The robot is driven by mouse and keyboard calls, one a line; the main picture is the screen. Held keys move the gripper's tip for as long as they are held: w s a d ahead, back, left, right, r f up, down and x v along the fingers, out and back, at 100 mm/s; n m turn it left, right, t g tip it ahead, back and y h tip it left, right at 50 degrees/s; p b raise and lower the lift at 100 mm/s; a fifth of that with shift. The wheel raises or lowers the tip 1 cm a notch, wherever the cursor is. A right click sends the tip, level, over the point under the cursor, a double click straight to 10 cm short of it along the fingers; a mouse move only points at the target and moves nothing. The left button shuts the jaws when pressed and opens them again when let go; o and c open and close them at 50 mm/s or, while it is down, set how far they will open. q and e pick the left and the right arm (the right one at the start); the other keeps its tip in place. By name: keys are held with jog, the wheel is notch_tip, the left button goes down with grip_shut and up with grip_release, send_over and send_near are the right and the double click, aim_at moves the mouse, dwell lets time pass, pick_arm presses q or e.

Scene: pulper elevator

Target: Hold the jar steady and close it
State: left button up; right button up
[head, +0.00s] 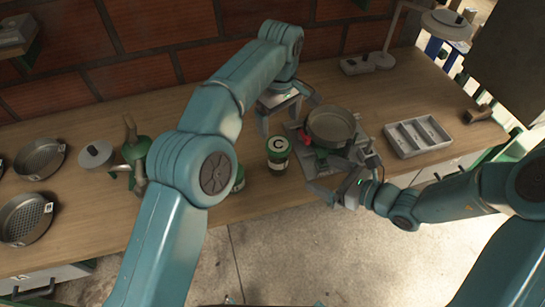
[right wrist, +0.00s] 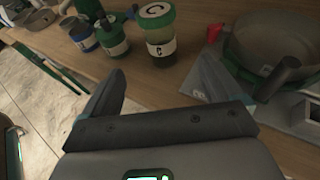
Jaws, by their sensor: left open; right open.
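A jar (head: 278,163) with a green rim stands upright on the workbench in the head view, left of a round pan. A disc marked C (head: 278,145) sits on its top; I cannot tell whether it is fastened. The jar also shows in the right wrist view (right wrist: 161,48), beyond the fingers, with a white C label on its side. My left gripper (head: 288,110) is open and empty, above and behind the jar. My right gripper (head: 337,190) is open and empty, in front and to the right of the jar, apart from it.
The round pan (head: 331,126) sits on a grey device right of the jar. A grey compartment tray (head: 418,136) lies further right, a lamp (head: 383,60) behind. Sieves (head: 40,158) and a green tool (head: 135,150) are left. More jars (right wrist: 112,36) stand beside the jar.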

aim_at(287, 159)
pick_arm(q)
jog(key=shift+s+a+r, duration=0.1)
jog(key=shift+d, duration=0.2)
pick_arm(e)
jog(key=x, duration=1.5)
jog(key=shift+f, duration=0.1)
pick_arm(q)
jog(key=shift+a, duration=0.1)
pick_arm(e)
jog(key=shift+w+a+f, duration=0.15)
jog(key=shift+w+a, duration=0.2)
jog(key=shift+a, duration=0.1)
grip_shut()
